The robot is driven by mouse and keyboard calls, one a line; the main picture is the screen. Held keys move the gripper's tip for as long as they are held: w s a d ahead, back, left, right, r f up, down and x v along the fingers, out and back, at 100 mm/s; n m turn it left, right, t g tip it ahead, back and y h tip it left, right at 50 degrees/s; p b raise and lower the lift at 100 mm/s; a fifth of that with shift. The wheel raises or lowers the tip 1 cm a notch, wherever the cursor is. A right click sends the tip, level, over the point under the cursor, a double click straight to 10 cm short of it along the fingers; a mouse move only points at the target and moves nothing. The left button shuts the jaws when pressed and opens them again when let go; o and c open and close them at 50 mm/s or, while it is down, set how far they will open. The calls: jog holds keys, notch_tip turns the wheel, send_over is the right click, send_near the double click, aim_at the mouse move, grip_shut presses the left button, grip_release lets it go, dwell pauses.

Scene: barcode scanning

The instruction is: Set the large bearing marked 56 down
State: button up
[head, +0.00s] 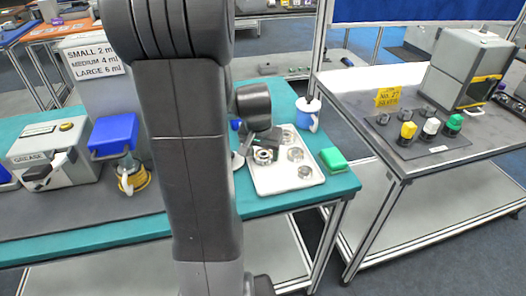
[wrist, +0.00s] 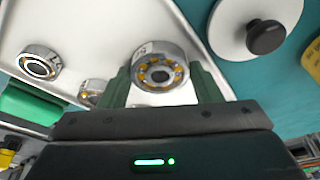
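A large metal bearing with orange-yellow balls (wrist: 160,72) sits between the two green fingers of my gripper (wrist: 162,84) in the wrist view. Both fingers appear to touch its sides. Its marking is too small to read. In the head view the bearing (head: 263,157) is at the left part of the white tray (head: 272,187), under my gripper, whose fingertips are hard to make out there. I cannot tell whether the bearing touches the tray. Other bearings lie in the tray, such as one at its right (head: 305,172), which seems to show in the wrist view (wrist: 38,64).
A green block (head: 333,160) lies right of the tray, and a white-and-blue mug (head: 308,113) stands behind it. A white disc with a black knob (wrist: 265,36) is beside the tray. The grease machine (head: 45,153) and a blue-topped device (head: 115,135) stand left.

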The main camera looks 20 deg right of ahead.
aim_at(265, 152)
jog(key=shift+r, duration=0.1)
jog(key=shift+r, duration=0.2)
jog(key=v, duration=1.2)
jog(key=shift+w+d+f, duration=0.1)
jog(key=shift+f, duration=0.1)
jog(key=x, duration=1.2)
jog(key=shift+f, duration=0.15)
jog(key=shift+r, duration=2.05)
